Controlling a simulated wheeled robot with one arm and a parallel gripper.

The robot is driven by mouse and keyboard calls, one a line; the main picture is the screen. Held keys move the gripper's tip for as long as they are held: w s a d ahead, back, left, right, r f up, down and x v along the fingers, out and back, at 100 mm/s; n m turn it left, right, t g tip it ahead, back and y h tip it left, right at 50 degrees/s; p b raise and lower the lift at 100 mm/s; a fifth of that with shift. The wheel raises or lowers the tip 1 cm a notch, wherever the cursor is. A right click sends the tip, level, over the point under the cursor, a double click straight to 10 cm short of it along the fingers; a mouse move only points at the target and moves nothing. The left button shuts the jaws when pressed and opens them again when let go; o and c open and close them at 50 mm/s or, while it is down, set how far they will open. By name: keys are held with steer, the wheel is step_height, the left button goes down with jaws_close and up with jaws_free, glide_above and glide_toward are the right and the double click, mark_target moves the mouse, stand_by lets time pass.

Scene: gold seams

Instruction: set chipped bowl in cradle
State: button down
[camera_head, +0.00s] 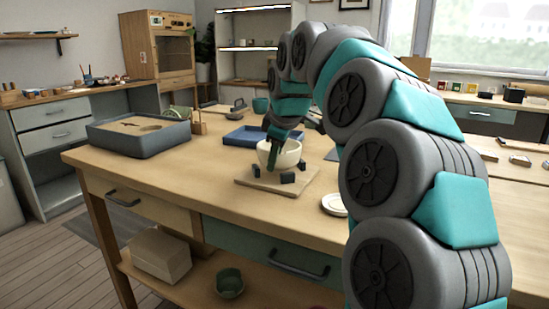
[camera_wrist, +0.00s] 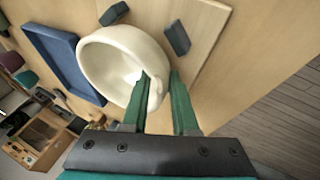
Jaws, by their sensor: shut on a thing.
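The cream bowl (camera_head: 289,157) is at the cradle (camera_head: 264,183), a pale wooden board with several dark blocks. My gripper (camera_head: 274,156) reaches down at the bowl's left side. In the wrist view, the green fingers of my gripper (camera_wrist: 160,84) are shut on the wall of the bowl (camera_wrist: 101,65), one finger inside and one outside. The bowl looks nearly upright, within the blocks of the cradle (camera_wrist: 205,22). I cannot tell whether it rests on the blocks or hangs just above them. The chip in its rim is not clear.
A blue tray (camera_head: 238,141) lies behind the cradle and also shows in the wrist view (camera_wrist: 62,62). A grey box (camera_head: 140,143) stands at the table's left. A small white dish (camera_head: 333,205) sits at right, partly behind my arm. The table front is clear.

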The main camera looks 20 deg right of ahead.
steer(key=shift+f, duration=0.75)
stand_by(1.1)
steer(key=shift+c, duration=0.6)
jaws_free()
stand_by(0.3)
steer(key=shift+r+p, duration=1.4)
steer(key=shift+r, duration=1.6)
steer(key=shift+s, duration=0.1)
